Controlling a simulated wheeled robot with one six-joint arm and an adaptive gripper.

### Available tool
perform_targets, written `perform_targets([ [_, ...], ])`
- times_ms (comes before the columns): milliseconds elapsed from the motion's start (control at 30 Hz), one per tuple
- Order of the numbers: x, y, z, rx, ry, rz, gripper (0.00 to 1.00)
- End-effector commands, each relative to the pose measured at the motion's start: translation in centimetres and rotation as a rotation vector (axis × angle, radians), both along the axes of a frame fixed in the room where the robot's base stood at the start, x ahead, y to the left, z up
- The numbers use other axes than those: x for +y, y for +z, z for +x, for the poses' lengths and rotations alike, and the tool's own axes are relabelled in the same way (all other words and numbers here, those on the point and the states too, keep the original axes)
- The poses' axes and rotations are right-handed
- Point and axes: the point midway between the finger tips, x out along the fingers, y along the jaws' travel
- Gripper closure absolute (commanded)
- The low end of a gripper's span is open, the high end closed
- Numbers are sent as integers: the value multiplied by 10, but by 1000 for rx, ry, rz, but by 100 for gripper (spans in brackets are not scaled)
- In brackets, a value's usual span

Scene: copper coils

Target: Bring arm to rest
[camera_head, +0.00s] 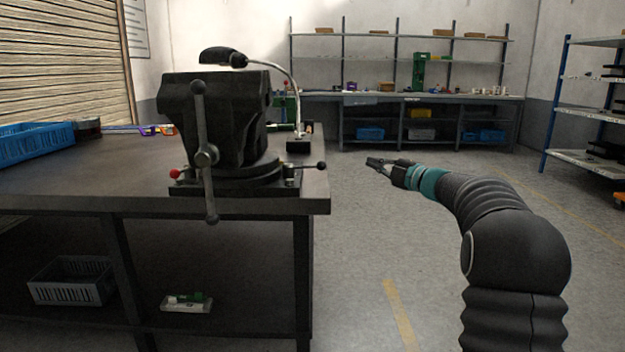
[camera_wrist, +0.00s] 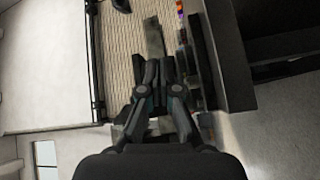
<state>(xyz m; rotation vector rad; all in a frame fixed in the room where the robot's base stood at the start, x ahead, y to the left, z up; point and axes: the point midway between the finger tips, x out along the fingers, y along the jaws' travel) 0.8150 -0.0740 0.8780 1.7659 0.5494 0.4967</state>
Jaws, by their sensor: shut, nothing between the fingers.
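My gripper (camera_head: 374,164) is at the end of my dark arm, right of the workbench in the head view. It is held in the air over the open floor, pointing left toward the bench and apart from it. In the wrist view my gripper (camera_wrist: 162,70) shows with its fingers close together and nothing held between them. My arm bends up from the lower right of the head view, with a teal band behind the gripper. No copper coil can be made out for certain in either view.
A dark workbench (camera_head: 90,190) fills the left, carrying a large vise (camera_head: 215,120), a lamp (camera_head: 222,57) and a blue crate (camera_head: 35,142). A back bench (camera_head: 440,98) and a right-hand shelf (camera_head: 590,157) stand farther off. The grey floor (camera_head: 350,260) between is clear.

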Motion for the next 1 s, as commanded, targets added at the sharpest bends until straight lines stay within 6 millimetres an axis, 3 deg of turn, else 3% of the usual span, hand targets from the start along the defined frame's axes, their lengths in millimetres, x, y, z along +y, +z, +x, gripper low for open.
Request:
perform_targets([
  [100,-41,-35,20,111,-221,94,100],
  [167,-62,-49,22,167,-337,144,100],
  [267,-93,-69,13,263,-523,227,100],
  [367,-115,-89,-10,370,-698,311,100],
  [500,-130,-116,-62,533,-924,429,100],
  [633,-125,-141,-129,707,-1108,536,100],
  [767,-104,-164,-203,884,-1248,630,100],
  [1000,-44,-194,-334,1182,-1390,750,100],
])
